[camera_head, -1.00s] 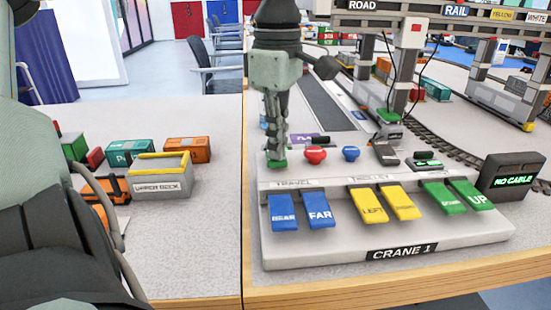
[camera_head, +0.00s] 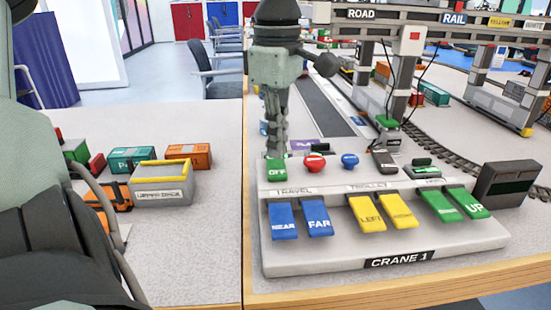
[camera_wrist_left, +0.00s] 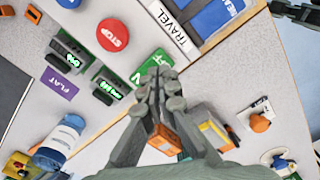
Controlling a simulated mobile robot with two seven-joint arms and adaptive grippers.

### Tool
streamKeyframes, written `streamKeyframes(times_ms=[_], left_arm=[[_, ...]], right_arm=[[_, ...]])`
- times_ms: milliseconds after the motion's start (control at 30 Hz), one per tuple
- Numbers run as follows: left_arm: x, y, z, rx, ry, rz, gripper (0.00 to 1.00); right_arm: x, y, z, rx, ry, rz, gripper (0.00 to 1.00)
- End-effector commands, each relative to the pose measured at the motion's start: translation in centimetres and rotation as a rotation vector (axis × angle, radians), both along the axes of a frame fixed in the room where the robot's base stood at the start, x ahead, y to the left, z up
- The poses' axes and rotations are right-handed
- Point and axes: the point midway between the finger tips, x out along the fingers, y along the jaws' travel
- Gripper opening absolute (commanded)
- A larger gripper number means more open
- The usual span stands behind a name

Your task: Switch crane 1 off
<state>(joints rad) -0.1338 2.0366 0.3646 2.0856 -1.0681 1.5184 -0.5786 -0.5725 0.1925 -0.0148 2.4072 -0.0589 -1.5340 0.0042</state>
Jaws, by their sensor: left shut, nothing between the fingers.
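The crane 1 panel (camera_head: 330,258) stands at the table's front edge in the head view. Its green switch (camera_head: 276,173) at the back left corner reads OFF. In the wrist view the switch (camera_wrist_left: 141,74) is partly hidden by my fingertips. My left gripper (camera_head: 275,147) is shut and empty, pointing down just behind and above the switch; I cannot tell whether it touches.
A red stop button (camera_head: 314,163) and a blue knob (camera_head: 350,161) sit close right of the switch. Blue, yellow and green (camera_head: 440,206) paddles line the front. Crane legs and track stand behind. Small containers and an orange-yellow-rimmed box (camera_head: 160,188) lie left.

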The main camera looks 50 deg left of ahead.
Motion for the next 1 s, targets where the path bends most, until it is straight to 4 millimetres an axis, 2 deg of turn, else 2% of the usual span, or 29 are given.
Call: streamKeyframes(times_ms=[33, 500, 1000], left_arm=[[0.0, 0.0, 0.8, 0.001, -0.001, 0.0, 0.0], [0.0, 0.0, 4.3, -0.001, 0.0, 0.0, 0.0], [0.0, 0.0, 4.3, -0.001, 0.0, 0.0, 0.0]], right_arm=[[0.0, 0.0, 0.6, 0.0, 0.0, 0.0, 0.4], [0.0, 0.0, 3.2, 0.0, 0.0, 0.0, 0.4], [0.0, 0.0, 3.2, 0.0, 0.0, 0.0, 0.4]])
